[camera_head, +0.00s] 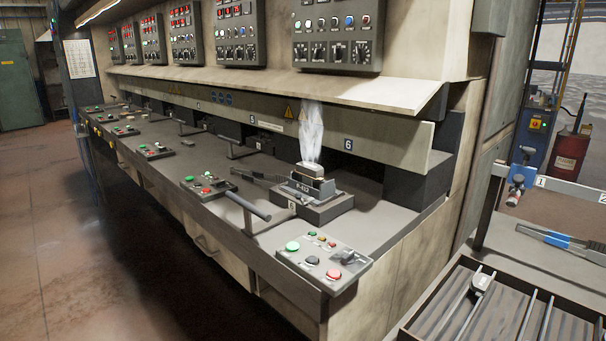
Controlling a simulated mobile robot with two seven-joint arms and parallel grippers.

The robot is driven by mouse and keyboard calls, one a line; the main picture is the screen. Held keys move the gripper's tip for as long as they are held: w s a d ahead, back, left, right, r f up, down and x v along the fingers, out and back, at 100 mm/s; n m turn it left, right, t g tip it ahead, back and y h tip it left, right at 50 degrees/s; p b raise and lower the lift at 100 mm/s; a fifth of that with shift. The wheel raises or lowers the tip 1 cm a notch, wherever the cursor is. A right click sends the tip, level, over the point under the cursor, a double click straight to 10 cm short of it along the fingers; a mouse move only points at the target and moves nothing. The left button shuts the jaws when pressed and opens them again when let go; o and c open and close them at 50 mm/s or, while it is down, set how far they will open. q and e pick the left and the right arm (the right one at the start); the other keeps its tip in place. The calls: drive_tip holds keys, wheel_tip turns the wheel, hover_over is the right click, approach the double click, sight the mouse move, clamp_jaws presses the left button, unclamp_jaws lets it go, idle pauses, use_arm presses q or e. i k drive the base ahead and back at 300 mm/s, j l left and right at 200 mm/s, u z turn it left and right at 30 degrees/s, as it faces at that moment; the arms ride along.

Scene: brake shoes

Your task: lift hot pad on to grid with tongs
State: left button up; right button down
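The hot pad (312,169) sits on top of the dark press block (312,204) at station 6, with pale smoke or steam (311,132) rising above it. The grid (524,318) is the framed rack of metal bars at the lower right, cut off by the picture edge. A small grey piece (481,283) lies on its bars. Tongs with blue handles (560,238) lie on the grey side table at the right, partly cut off. Neither of my grippers shows in this view.
The long press bench (385,222) carries button panels, the nearest (323,262) at its front corner. A handle bar (248,207) sticks out from its front. A hood ledge (390,95) overhangs the station. Open floor (90,250) lies at the left.

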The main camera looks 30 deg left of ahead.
sight(279, 179)
drive_tip(key=j+z, duration=0.6)
drive_tip(key=j, duration=0.15)
drive_tip(key=j+z, duration=0.15)
drive_tip(key=j, duration=0.25)
drive_tip(key=k+j+z, duration=0.15)
drive_tip(key=j, duration=0.2)
drive_tip(key=k+j, duration=0.1)
drive_tip(key=j, duration=0.3)
drive_tip(key=j+z, duration=0.1)
drive_tip(key=j, duration=0.3)
drive_tip(key=k+j, duration=0.15)
drive_tip(key=j, duration=0.25)
drive_tip(key=k+j+z, duration=0.1)
drive_tip(key=j, duration=0.3)
